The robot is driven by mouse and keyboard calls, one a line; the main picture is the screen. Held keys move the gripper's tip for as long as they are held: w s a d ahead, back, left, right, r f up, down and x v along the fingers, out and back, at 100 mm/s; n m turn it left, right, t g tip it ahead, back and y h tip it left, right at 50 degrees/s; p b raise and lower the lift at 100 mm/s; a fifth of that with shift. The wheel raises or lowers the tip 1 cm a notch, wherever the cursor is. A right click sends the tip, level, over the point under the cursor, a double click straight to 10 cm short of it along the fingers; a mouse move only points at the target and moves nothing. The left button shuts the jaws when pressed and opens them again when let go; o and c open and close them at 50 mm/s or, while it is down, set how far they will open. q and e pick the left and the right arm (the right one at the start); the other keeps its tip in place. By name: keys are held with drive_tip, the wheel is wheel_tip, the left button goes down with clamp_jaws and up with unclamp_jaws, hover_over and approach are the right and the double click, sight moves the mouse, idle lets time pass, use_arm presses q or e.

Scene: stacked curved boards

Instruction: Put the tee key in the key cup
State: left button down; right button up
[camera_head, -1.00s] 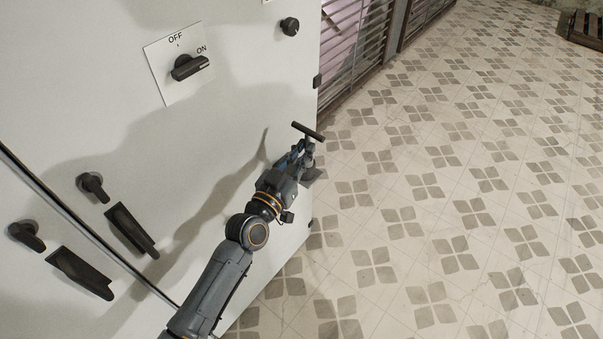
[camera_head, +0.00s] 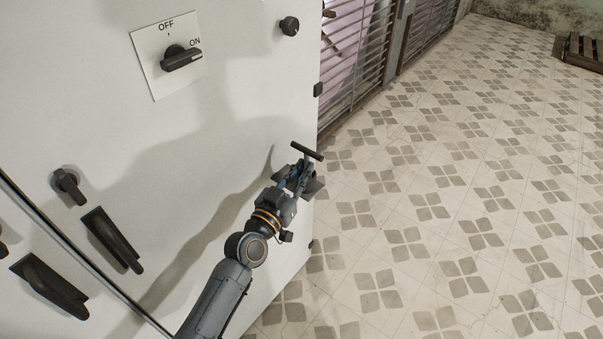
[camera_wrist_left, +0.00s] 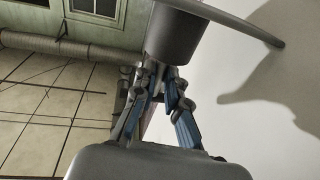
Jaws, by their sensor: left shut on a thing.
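My left gripper (camera_head: 294,174) is shut on the tee key (camera_head: 307,151) near the right edge of the grey cabinet. The key's dark crossbar stands out past the fingertips, clear of the cabinet's face as far as I can tell. I cannot make out the key cup. My right gripper is out of view.
The cabinet (camera_head: 230,130) carries an ON/OFF switch (camera_head: 182,58), a round knob (camera_head: 289,26), and dark handles (camera_head: 112,239) at lower left. A slatted metal shutter (camera_head: 355,50) stands behind. The tiled floor (camera_head: 450,190) at right is open. A wooden pallet (camera_head: 580,50) lies far right.

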use_arm(q)
drive_tip(key=shift+f, duration=0.3)
drive_tip(key=c, duration=1.4)
unclamp_jaws()
drive_tip(key=shift+r, duration=0.1)
drive_tip(key=shift+r, duration=0.3)
drive_tip(key=v, duration=1.2)
drive_tip(key=shift+b, duration=0.3)
drive_tip(key=shift+f, duration=0.1)
